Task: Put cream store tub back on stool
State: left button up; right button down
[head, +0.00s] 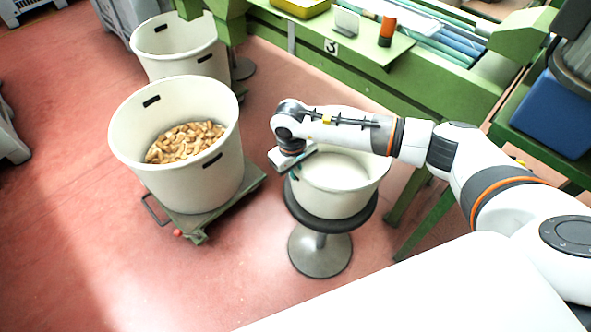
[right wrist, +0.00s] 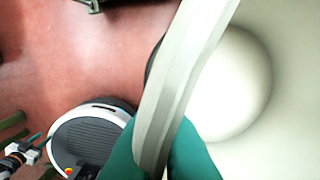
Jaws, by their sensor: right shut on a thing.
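The cream store tub (head: 338,200) is on the round dark stool (head: 333,224), upright and empty as far as I can see inside. Its back edge is partly hidden behind my right arm. My right gripper (head: 293,171) is at the left side of the tub's rim. In the right wrist view the green fingers (right wrist: 165,155) are shut on the tub's pale rim (right wrist: 185,75), with the tub's inside to the right of it.
A larger cream tub (head: 200,185) of corks (head: 186,142) stands on a green wheeled dolly (head: 195,225) left of the stool. Another cream tub (head: 180,50) is behind it. A green bench (head: 440,85) runs along the back. Red floor is clear at front left.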

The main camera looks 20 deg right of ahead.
jog(key=shift+f, duration=0.35)
jog(key=shift+f+b, duration=0.1)
jog(key=shift+b, duration=0.2)
jog(key=c, duration=1.6)
grip_release()
notch_tip(320, 180, up, 12)
jog(key=shift+s+a+r, duration=0.15)
jog(key=shift+a+r, duration=0.05)
jog(key=shift+a, duration=0.2)
